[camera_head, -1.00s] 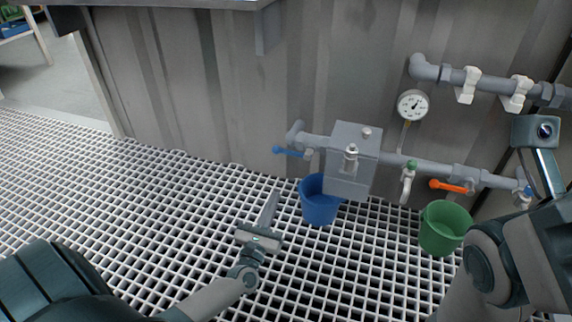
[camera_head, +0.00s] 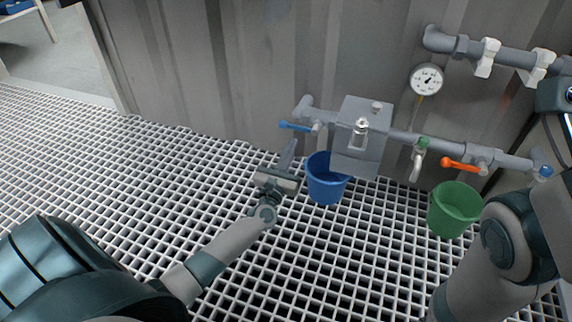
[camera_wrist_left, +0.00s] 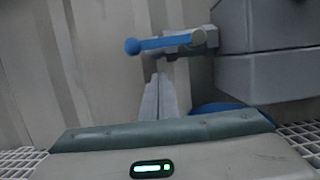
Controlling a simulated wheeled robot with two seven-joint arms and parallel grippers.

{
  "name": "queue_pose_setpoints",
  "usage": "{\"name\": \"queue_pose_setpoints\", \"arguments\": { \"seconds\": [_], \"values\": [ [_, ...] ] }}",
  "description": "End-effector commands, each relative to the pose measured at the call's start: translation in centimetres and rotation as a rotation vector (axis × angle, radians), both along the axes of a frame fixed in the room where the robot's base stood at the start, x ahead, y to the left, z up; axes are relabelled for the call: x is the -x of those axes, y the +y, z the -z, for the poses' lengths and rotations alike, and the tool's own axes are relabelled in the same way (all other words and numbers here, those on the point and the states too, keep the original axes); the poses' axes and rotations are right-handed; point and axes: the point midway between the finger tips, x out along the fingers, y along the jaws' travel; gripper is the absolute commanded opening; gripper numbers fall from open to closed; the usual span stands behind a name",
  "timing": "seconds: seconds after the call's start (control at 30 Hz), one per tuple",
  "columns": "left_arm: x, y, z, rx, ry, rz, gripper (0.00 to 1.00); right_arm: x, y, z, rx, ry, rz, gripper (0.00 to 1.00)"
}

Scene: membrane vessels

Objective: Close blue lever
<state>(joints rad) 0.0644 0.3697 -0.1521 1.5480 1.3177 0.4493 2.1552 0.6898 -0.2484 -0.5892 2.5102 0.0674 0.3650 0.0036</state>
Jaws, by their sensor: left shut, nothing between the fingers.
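The blue lever (camera_head: 295,127) is on the left end of the grey pipe and points left, roughly in line with the pipe. In the left wrist view the blue lever (camera_wrist_left: 160,43) lies nearly level, its round end to the left, just above my fingertips in the picture. My left gripper (camera_head: 289,148) is shut and empty, its fingers pointing up at the area just below the lever. The shut fingers also show in the left wrist view (camera_wrist_left: 158,92). I cannot tell if they touch the lever; a small gap seems to show. My right gripper is not clearly in view.
A grey box (camera_head: 358,150) sits on the pipe right of the lever. A blue bucket (camera_head: 326,184) stands below it and a green bucket (camera_head: 454,210) further right. An orange lever (camera_head: 461,165) and a gauge (camera_head: 426,79) are on the right. The grating floor at left is clear.

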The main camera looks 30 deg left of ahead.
Motion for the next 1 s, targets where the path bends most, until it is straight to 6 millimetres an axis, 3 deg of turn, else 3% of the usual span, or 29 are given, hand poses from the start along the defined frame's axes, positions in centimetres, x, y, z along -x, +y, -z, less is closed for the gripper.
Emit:
{"name": "queue_pose_setpoints", "arguments": {
  "seconds": [0.1,0.3,1.0],
  "values": [
    [0.2,-0.1,-1.8,0.002,0.000,0.000,0.00,0.1,-0.1,-0.7,-0.004,-0.007,0.001,0.31],
    [0.2,-0.1,-3.1,0.001,0.002,0.001,0.00,0.1,-0.2,-0.7,-0.012,-0.005,0.002,0.31],
    [0.3,0.0,-3.5,-0.037,0.011,0.002,0.00,-0.1,-0.2,-0.8,-0.011,0.003,0.002,0.31]
  ]
}}
